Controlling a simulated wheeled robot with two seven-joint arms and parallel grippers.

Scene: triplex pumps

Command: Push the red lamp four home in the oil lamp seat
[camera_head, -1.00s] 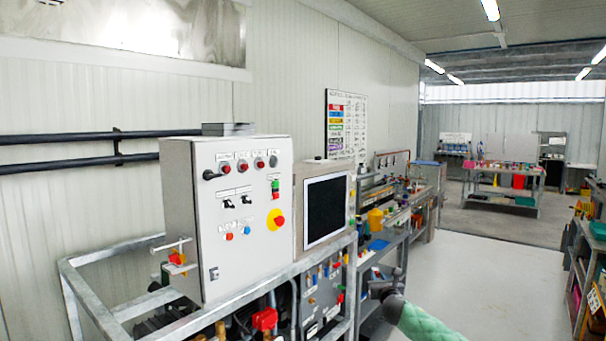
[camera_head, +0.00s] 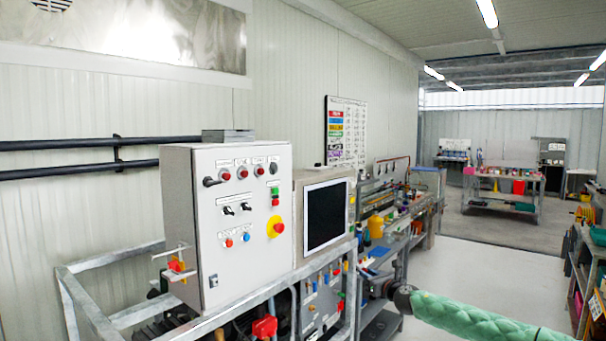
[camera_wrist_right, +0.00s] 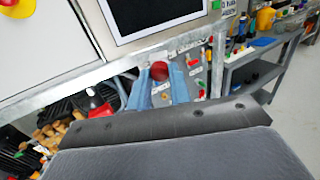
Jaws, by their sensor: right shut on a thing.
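The red lamp four (camera_wrist_right: 159,71) is a round red cap between the blue fingers of my right gripper (camera_wrist_right: 161,86) in the right wrist view. The gripper is shut on it, in front of the bench, away from the grey cabinet's lamp row. In the head view, the cabinet door (camera_head: 225,265) has three red lamps in a row. At the right end of the row is a dark round spot (camera_head: 273,168), which looks like the lamp seat; its label is too small to read. My right arm's green forearm comes in from the lower right. My left gripper is out of view.
A panel with a dark screen (camera_head: 325,215) stands right of the cabinet. A metal frame rail (camera_head: 215,318) runs below both. A red valve handle (camera_head: 264,327) sits under the rail. The floor aisle (camera_head: 480,270) at right is clear.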

